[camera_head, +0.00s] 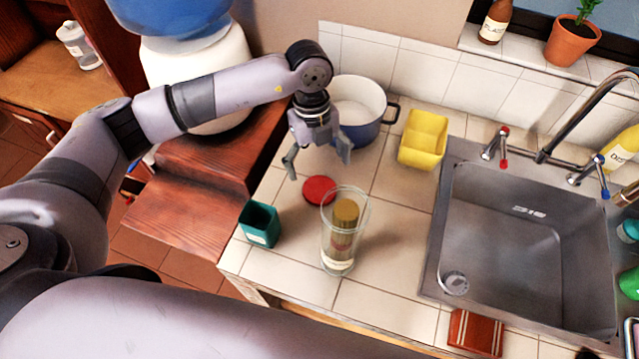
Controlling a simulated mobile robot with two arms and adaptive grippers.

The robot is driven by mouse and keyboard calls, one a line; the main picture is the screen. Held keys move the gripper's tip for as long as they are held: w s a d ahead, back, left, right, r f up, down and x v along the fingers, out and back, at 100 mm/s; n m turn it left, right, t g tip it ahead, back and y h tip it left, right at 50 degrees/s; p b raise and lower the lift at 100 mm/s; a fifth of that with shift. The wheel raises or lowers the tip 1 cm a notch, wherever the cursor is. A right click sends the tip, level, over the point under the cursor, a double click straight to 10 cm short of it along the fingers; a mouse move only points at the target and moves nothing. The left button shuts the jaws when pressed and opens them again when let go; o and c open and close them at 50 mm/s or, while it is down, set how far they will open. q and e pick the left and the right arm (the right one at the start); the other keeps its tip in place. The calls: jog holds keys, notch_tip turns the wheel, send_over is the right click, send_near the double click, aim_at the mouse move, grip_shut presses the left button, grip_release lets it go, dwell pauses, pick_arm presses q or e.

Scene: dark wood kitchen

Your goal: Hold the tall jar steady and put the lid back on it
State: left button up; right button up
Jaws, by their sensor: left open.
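A tall clear glass jar (340,256) stands upright and open on the tiled counter, with something yellow-brown inside. A round red lid (317,190) lies flat on the counter just behind and left of the jar. My left gripper (317,168) is open and empty, pointing down above the counter, slightly behind the lid and apart from it. The head view does not show how high it is above the counter. My right gripper is not in view; a large grey arm part of mine crosses the bottom of the picture.
A green square cup (260,225) stands left of the jar near the counter edge. A blue pot (369,132) and a yellow container (423,140) stand behind. A steel sink (505,235) lies to the right. The counter between jar and sink is clear.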

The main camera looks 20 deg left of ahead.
aim_at(320, 189)
pick_arm(q)
jog(key=shift+d+f, duration=0.1)
jog(key=shift+f, duration=0.7)
jog(key=shift+s+f+p, duration=0.2)
jog(key=shift+f+p, duration=0.05)
jog(key=shift+p, duration=0.25)
jog(key=f, duration=0.1)
jog(key=f+p, duration=0.1)
jog(key=f, duration=0.1)
jog(key=shift+s+d+f+p, duration=0.15)
jog(key=shift+s+f+p, duration=0.15)
jog(key=shift+f+p, duration=0.1)
jog(key=shift+f, duration=0.4)
jog(key=shift+c, duration=0.4)
jog(key=c, duration=0.8)
